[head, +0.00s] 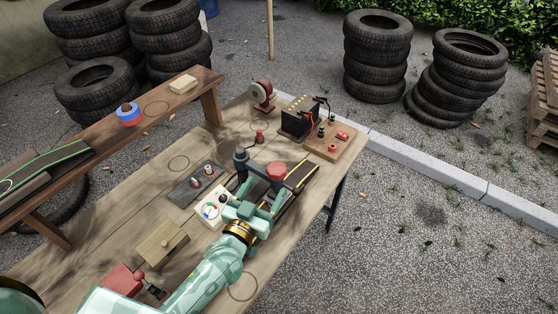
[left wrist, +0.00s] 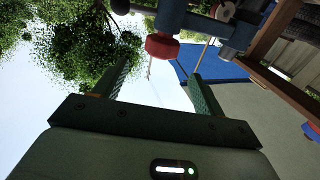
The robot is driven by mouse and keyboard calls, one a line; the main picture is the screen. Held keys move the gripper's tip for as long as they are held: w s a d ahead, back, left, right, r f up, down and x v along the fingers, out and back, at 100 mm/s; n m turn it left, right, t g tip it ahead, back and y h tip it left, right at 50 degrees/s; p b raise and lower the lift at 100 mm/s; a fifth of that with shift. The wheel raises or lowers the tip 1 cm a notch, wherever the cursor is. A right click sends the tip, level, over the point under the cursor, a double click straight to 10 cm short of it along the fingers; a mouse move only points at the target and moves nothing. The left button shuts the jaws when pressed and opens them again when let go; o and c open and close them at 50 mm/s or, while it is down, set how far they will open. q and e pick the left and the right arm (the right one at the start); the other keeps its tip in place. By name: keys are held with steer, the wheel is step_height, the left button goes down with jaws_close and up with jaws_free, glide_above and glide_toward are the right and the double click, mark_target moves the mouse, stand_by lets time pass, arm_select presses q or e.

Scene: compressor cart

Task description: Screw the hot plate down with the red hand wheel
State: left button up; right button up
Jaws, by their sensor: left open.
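The red hand wheel (head: 277,170) sits on a blue-grey press frame (head: 242,158) on the workbench. My left gripper (head: 265,191) is just on the near side of the wheel, with its fingers apart and nothing between them. In the left wrist view, the wheel (left wrist: 162,46) shows ahead of the open fingers (left wrist: 156,78), roughly in line with the gap and apart from them. A dark strip with yellow edges (head: 300,175) runs under the press. I cannot make out the hot plate; my gripper and the frame cover that area. My right gripper is not seen.
A white panel with a dial (head: 208,213) stands left of my gripper. A dark tray (head: 190,188), a wooden block (head: 160,243) and a red vise-like tool (head: 123,279) lie on the bench (head: 222,139). A board with terminals (head: 335,146) is beyond.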

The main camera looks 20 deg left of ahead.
mark_target(281, 161)
arm_select(q)
steer(key=w, duration=0.3)
steer(key=w+b, duration=0.1)
steer(key=w, duration=0.2)
steer(key=w+d, duration=0.1)
steer(key=w, duration=0.2)
steer(key=shift+w+f, duration=0.1)
steer(key=shift+f, duration=0.05)
steer(key=shift+w+d, duration=0.1)
steer(key=shift+w, duration=0.55)
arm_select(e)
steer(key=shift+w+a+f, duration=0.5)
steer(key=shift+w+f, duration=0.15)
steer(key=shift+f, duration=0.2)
arm_select(q)
steer(key=c, duration=1)
steer(key=shift+s, duration=0.1)
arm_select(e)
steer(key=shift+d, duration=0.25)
